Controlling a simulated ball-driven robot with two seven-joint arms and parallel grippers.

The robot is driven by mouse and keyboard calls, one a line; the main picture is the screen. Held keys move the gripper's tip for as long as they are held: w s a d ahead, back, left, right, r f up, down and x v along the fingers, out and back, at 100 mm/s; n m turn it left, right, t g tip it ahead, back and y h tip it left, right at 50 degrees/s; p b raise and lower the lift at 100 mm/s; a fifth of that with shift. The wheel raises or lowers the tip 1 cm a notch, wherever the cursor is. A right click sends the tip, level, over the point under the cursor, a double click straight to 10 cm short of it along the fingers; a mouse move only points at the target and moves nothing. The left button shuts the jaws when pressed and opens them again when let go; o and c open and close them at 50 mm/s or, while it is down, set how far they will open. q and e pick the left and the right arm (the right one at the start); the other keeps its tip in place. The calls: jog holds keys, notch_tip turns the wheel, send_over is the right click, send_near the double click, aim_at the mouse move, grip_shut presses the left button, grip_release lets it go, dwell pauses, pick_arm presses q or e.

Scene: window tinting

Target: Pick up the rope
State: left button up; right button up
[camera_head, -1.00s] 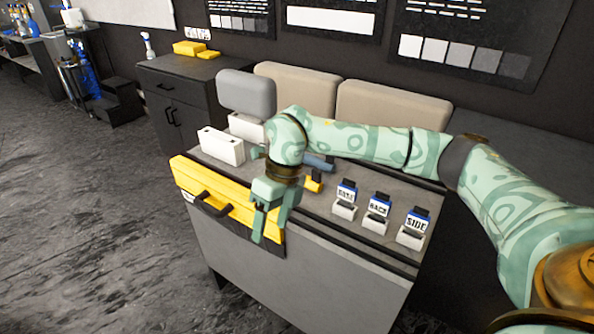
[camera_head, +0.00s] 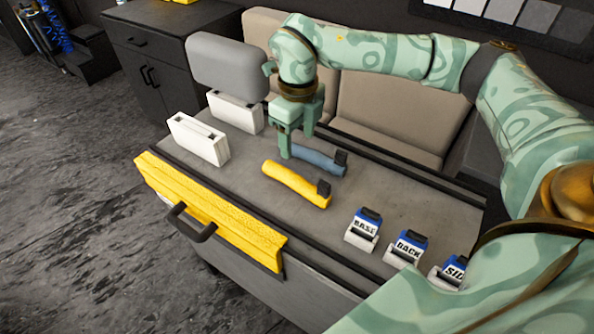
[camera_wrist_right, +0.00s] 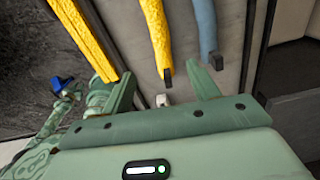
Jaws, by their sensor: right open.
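No coiled rope stands out; the rope-like things are two long rolls with black ends on the grey bench top. The yellow roll (camera_head: 290,182) lies nearer the front, and the blue roll (camera_head: 318,160) lies just behind it. My right gripper (camera_head: 296,143) is open and empty, pointing down at the left end of the blue roll. Whether it touches is unclear. In the right wrist view, the yellow roll (camera_wrist_right: 156,32) and blue roll (camera_wrist_right: 206,28) extend beyond the spread fingers (camera_wrist_right: 160,88).
A long yellow textured bar (camera_head: 210,212) with a black handle runs along the front edge. White cases (camera_head: 198,138) stand at the left. Labelled blocks (camera_head: 362,229) stand at the right front. Seat-like cushions (camera_head: 385,115) rise behind the bench.

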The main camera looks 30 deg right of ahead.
jog(key=b, duration=0.2)
send_over(298, 179)
notch_tip(298, 179, down, 8)
jog(key=shift+s+f, duration=0.1)
jog(key=shift+a+f, duration=0.1)
jog(key=shift+f, duration=0.7)
notch_tip(298, 179, down, 5)
jog(key=shift+r+b, duration=0.15)
jog(key=shift+b, duration=0.75)
pick_arm(q)
jog(key=f, duration=0.1)
jog(key=s+f, duration=0.1)
jog(key=f, duration=0.2)
jog(key=shift+s+a, duration=0.15)
jog(key=shift+s, duration=0.2)
pick_arm(e)
jog(key=shift+r, duration=0.1)
pick_arm(q)
jog(key=shift+s, duration=0.1)
pick_arm(e)
jog(key=c, duration=1.1)
